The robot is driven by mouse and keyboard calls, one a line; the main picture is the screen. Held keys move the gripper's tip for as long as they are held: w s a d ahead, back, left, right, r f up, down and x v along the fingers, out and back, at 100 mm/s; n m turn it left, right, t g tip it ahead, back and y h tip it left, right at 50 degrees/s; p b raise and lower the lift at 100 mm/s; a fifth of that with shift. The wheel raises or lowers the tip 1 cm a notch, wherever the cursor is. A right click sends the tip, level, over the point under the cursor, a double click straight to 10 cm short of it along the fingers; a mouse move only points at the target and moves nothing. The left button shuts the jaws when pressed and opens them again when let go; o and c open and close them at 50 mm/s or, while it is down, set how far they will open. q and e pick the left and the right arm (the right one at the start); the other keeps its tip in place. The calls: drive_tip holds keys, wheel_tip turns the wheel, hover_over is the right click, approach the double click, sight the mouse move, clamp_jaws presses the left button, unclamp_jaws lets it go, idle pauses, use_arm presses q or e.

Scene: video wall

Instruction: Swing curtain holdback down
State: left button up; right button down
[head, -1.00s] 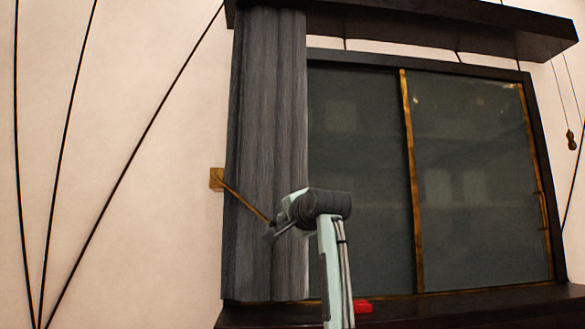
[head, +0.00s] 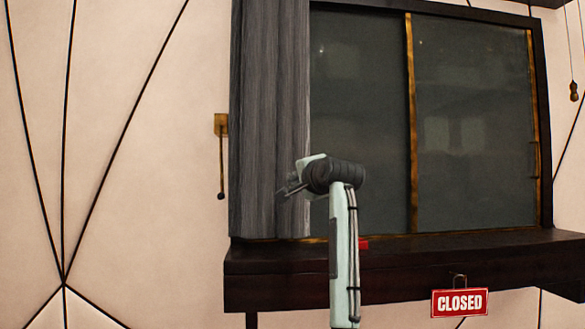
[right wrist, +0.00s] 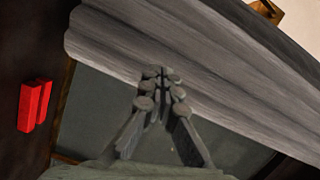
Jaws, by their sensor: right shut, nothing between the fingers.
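The brass curtain holdback (head: 221,170) is on the wall left of the curtain in the head view. Its arm hangs straight down from a square plate, with a dark knob at the lower end. The grey curtain (head: 270,110) hangs at the left side of the window and also fills the upper part of the right wrist view (right wrist: 200,65). My right gripper (head: 284,191) is in front of the curtain, to the right of the holdback and apart from it. In the right wrist view its fingers (right wrist: 158,85) are together and empty. My left gripper is not in view.
A sliding window (head: 470,130) with brass frames is right of the curtain. A dark sill (head: 400,266) runs below it, with a red object (right wrist: 34,105) on it. A red CLOSED sign (head: 459,302) hangs under the sill. The wall left of the holdback is clear.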

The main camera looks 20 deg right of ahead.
use_arm(q)
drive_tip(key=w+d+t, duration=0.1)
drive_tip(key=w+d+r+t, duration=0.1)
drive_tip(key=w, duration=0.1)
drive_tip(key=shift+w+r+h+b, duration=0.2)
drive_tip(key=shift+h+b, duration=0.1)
drive_tip(key=shift+b, duration=0.1)
use_arm(e)
drive_tip(key=s+a, duration=0.1)
drive_tip(key=s, duration=0.8)
drive_tip(key=shift+s+f, duration=0.25)
